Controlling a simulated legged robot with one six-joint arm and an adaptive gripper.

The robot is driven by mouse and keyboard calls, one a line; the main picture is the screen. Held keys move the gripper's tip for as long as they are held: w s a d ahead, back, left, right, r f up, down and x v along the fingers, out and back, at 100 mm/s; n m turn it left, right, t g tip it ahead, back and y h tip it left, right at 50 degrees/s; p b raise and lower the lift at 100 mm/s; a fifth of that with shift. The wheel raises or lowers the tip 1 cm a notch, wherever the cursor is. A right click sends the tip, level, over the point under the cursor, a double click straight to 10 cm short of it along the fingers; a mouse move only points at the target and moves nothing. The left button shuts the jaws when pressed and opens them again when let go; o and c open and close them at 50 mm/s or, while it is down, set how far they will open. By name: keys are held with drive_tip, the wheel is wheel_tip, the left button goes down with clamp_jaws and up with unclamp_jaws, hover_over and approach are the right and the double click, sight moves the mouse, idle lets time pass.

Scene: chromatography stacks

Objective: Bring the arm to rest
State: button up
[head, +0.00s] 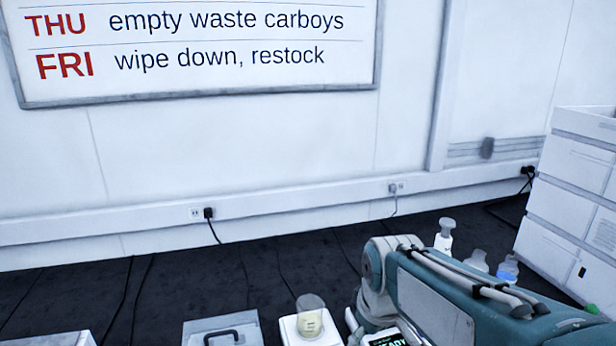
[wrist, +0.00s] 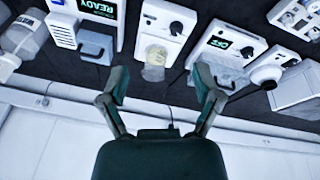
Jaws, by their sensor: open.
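My gripper (wrist: 161,88) shows in the wrist view with its two fingers spread wide apart and nothing between them. Its fingertips point toward the row of instruments on the dark bench. My teal arm (head: 435,295) shows at the lower right of the head view, reaching across the bench. The gripper itself cannot be made out in the head view.
A beaker (head: 310,314) stands on a white device, also seen in the wrist view (wrist: 154,66). A grey box with a handle (head: 223,330) is left of it. Bottles (head: 444,236) stand behind my arm. White stacked units (head: 572,190) rise at right. Cables cross the dark bench.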

drive_tip(key=s+d+r+m+t, duration=0.1)
drive_tip(key=s+d+m, duration=0.1)
drive_tip(key=s, duration=0.5)
drive_tip(key=s+d+m+t, duration=0.1)
drive_tip(key=s+d+m, duration=0.2)
drive_tip(key=s+m, duration=0.2)
drive_tip(key=shift+s+r+t, duration=0.3)
drive_tip(key=shift+s+r, duration=0.05)
drive_tip(key=shift+s, duration=0.5)
idle(0.8)
